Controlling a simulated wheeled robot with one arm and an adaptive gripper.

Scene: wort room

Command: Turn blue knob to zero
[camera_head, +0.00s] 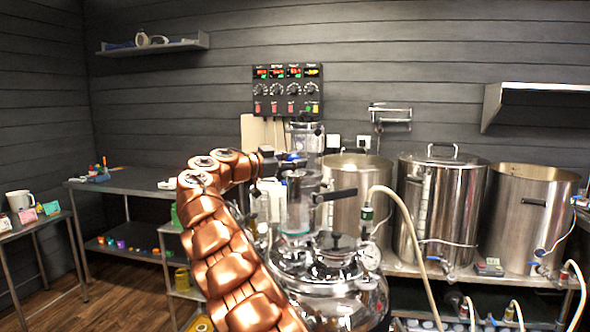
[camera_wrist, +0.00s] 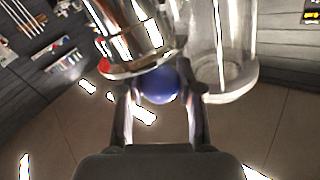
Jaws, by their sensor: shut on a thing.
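The blue knob (camera_wrist: 158,86) is a round ball shape in the middle of the wrist view, below a shiny steel vessel part (camera_wrist: 135,35). My gripper (camera_wrist: 163,92) has one finger on each side of the knob and is shut on it. In the head view my copper-coloured arm reaches up to the glass and steel apparatus. My gripper (camera_head: 280,160) is there beside the column, small and partly lost against the metal. A small patch of blue (camera_head: 292,156) shows at its tip. I cannot read any scale or zero mark on the knob.
A clear glass cylinder (camera_wrist: 222,55) stands close right of the knob in the wrist view. A shiny round kettle (camera_head: 335,285) with a gauge (camera_head: 369,257) lies below the arm. Large steel pots (camera_head: 440,205) stand right. A control panel (camera_head: 288,92) hangs on the wall.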

